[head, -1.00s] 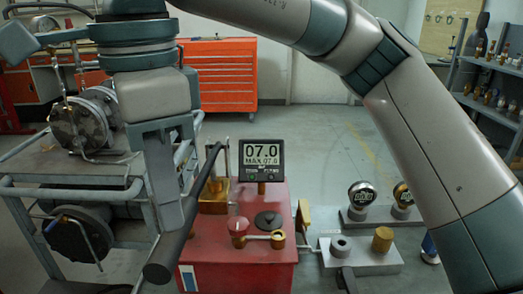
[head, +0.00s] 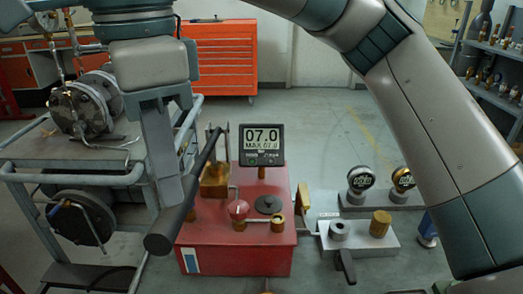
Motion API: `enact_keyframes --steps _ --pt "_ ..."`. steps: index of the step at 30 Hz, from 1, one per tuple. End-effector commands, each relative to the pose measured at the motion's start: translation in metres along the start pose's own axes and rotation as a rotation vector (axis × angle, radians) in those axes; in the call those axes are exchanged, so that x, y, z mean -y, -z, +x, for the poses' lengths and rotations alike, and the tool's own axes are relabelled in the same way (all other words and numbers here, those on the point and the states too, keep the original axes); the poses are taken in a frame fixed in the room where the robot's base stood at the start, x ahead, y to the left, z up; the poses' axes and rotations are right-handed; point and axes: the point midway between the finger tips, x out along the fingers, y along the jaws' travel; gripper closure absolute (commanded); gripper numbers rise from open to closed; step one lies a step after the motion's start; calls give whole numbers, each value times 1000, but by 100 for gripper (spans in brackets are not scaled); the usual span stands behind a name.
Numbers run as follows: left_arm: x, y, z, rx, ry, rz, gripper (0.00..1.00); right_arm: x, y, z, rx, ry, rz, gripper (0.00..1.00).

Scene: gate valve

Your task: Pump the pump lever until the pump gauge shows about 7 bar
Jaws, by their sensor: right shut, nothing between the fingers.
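The pump is a red box (head: 238,257) on the floor with a digital pump gauge (head: 262,145) on top. The gauge reads 07.0, with MAX 07.0 below it. The pump lever (head: 190,187) is a long dark bar sloping from the pump's upper left down to a thick handle end at the lower left. My right gripper (head: 173,190) points down beside the lever's handle, shut with nothing between its fingers. Its tips are partly hidden by the handle, and I cannot tell whether they touch it. My left gripper is not in view.
A grey cart (head: 60,178) with flanged valve parts stands close at the left. A grey manifold block (head: 357,238) with two round gauges lies right of the pump. An orange drawer cabinet (head: 222,70) stands behind. The floor between is clear.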

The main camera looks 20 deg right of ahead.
Motion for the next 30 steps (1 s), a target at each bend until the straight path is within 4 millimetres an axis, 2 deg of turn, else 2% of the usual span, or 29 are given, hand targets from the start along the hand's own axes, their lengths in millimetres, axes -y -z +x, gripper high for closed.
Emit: enact_keyframes --steps 25,30 --pt "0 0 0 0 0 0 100 0 0 0 0 0 0 100" --pt "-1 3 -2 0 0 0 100 0 0 -5 0 0 0 100"
